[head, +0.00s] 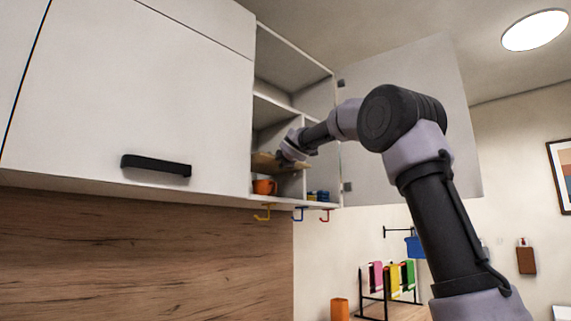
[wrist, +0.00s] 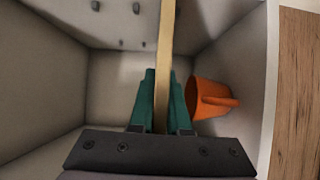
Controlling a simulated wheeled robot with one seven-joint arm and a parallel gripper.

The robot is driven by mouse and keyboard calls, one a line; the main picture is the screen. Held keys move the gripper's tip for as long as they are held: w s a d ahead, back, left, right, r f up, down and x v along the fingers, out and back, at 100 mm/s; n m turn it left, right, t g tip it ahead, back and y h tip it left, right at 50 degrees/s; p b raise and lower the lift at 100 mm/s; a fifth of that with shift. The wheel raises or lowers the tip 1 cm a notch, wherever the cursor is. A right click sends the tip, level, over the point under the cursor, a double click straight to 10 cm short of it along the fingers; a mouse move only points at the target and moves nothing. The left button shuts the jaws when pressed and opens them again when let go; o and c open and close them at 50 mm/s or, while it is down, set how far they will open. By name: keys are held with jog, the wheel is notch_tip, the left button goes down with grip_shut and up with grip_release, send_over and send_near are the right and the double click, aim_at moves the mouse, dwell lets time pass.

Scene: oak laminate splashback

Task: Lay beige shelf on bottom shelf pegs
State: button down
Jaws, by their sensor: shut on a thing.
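The beige shelf (head: 265,162) is inside the open cabinet, above the orange mug. In the wrist view the shelf (wrist: 166,45) shows edge-on as a thin strip between the teal fingers. My gripper (wrist: 161,82) is shut on it; in the head view my gripper (head: 286,157) reaches in from the right. Small dark pegs (wrist: 136,8) show on the cabinet wall at the top of the wrist view, to the left of the shelf. I cannot tell whether the shelf touches any peg. The far end of the shelf is cut off in the wrist view.
The orange mug (wrist: 211,98) stands close beside the shelf in the wrist view, and on the cabinet floor in the head view (head: 264,187). Blue items (head: 318,196) sit in the right compartment. The open door (head: 415,120) is at right. Coloured hooks (head: 298,214) hang below.

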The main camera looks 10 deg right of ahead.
aim_at(273, 167)
jog(key=shift+w+a, duration=0.8)
jog(key=shift+w, duration=0.3)
jog(key=shift+w+a, duration=0.75)
jog(key=shift+w, duration=0.3)
jog(key=shift+f, duration=0.45)
dwell(0.6)
jog(key=c, duration=0.8)
grip_release()
jog(key=shift+f, duration=0.1)
